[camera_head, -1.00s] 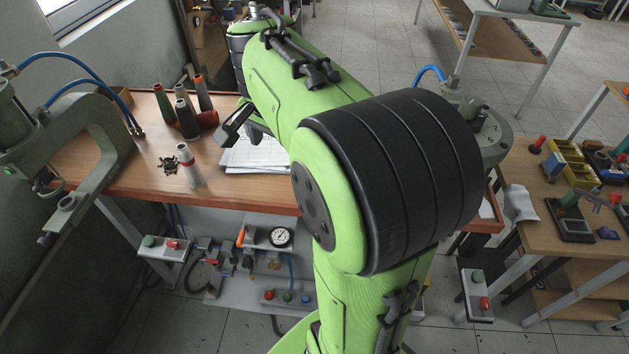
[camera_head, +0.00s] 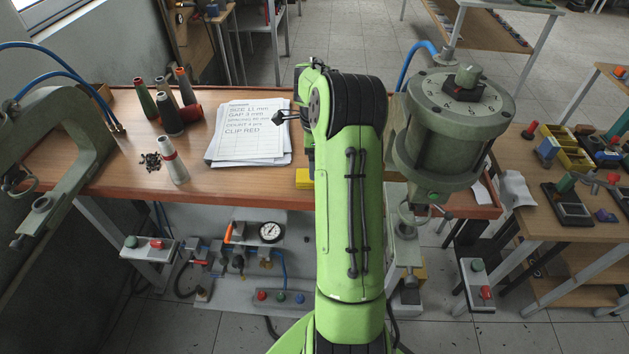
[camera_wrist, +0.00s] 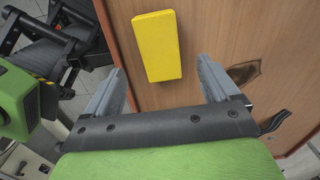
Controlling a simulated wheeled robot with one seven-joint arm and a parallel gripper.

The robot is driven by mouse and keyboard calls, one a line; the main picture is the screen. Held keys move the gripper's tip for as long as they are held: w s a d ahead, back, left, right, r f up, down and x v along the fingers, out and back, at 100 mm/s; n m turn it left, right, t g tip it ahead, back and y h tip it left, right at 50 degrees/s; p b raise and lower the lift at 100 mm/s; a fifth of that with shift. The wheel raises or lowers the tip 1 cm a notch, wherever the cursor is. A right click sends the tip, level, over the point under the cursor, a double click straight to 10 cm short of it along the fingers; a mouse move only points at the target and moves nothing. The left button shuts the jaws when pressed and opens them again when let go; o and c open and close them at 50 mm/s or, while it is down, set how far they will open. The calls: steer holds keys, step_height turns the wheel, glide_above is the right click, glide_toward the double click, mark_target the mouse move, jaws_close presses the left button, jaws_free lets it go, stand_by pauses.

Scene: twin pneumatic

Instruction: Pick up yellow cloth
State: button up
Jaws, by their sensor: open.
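The yellow cloth (camera_wrist: 157,45) looks like a flat, folded rectangular pad lying on the brown wooden tabletop. In the head view, part of the yellow cloth (camera_head: 304,178) shows near the table's front edge, just left of my green arm, which hides the rest. In the wrist view, my gripper (camera_wrist: 160,78) is open and empty. Its two grey fingers point toward the cloth, one at each side of its near end, with gaps between.
Printed sheets (camera_head: 250,135) lie left of my arm. Pneumatic presses stand at the left (camera_head: 75,140) and right (camera_head: 450,130). A dark worn patch (camera_wrist: 243,73) marks the tabletop.

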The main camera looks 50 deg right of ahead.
step_height(320, 180, down, 5)
steer(key=shift+w+f+b, duration=0.1)
steer(key=shift+f+b, duration=0.05)
steer(key=shift+b, duration=0.2)
steer(key=c, duration=1.1)
steer(key=shift+c, duration=0.2)
step_height(320, 180, up, 10)
steer(key=p, duration=0.1)
steer(key=shift+p, duration=0.35)
